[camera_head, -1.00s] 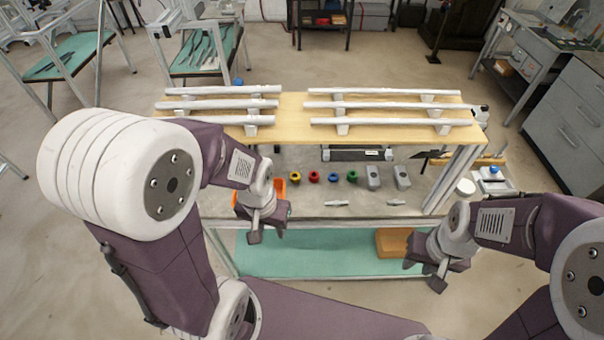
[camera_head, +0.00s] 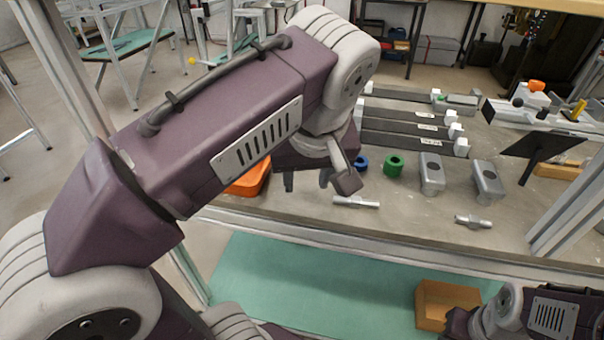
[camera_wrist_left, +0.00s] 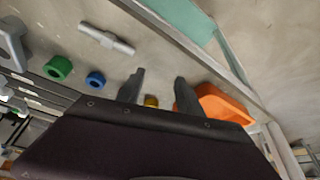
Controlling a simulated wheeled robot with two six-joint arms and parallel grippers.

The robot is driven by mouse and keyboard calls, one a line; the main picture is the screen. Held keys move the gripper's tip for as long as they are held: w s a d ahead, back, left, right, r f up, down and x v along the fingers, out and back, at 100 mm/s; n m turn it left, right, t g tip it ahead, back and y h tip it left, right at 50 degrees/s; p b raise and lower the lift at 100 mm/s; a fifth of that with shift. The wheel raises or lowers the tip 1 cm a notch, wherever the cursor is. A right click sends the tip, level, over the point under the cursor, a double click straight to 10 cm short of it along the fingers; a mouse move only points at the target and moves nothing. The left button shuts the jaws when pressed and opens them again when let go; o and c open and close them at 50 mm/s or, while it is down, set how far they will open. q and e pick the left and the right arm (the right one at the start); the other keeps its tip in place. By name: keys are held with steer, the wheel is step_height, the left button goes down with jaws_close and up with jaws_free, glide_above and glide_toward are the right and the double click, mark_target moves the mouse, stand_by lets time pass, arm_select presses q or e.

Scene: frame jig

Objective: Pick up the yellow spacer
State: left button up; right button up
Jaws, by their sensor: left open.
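The yellow spacer (camera_wrist_left: 151,101) shows in the left wrist view as a small piece between my left fingers, partly hidden by the gripper body. In the head view it is hidden behind my left arm. My left gripper (camera_head: 307,182) is open, also seen in the left wrist view (camera_wrist_left: 158,78). It hangs over the near side of the bench, with nothing visibly held between its fingers. My right gripper (camera_head: 458,322) is only partly in view at the bottom right edge, and its fingers cannot be made out.
A blue spacer (camera_head: 361,162) and a green spacer (camera_head: 394,165) lie right of the left gripper. An orange bin (camera_head: 249,180) is beside it at left. Two grey blocks (camera_head: 431,174) (camera_head: 487,180) and metal pins (camera_head: 356,202) (camera_head: 473,221) lie on the bench. A frame post (camera_head: 570,212) stands at right.

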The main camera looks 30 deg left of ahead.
arm_select(q)
steer(key=shift+s+r, duration=0.1)
steer(key=shift+a+r+p, duration=0.1)
steer(key=shift+r+p, duration=0.1)
steer(key=shift+p, duration=0.2)
steer(key=shift+w+a+r+p, duration=0.2)
steer(key=shift+w+a+p, duration=0.3)
steer(key=shift+w+p, duration=0.15)
steer(key=w+a, duration=0.2)
steer(key=w, duration=0.1)
steer(key=w+a, duration=0.1)
steer(key=shift+w+f, duration=0.25)
steer(key=shift+f, duration=0.15)
steer(key=shift+w+a, duration=0.35)
steer(key=shift+w, duration=0.1)
steer(key=w+a, duration=0.2)
steer(key=shift+w, duration=0.3)
steer(key=b+x, duration=0.2)
steer(key=x, duration=0.1)
steer(key=shift+w, duration=0.15)
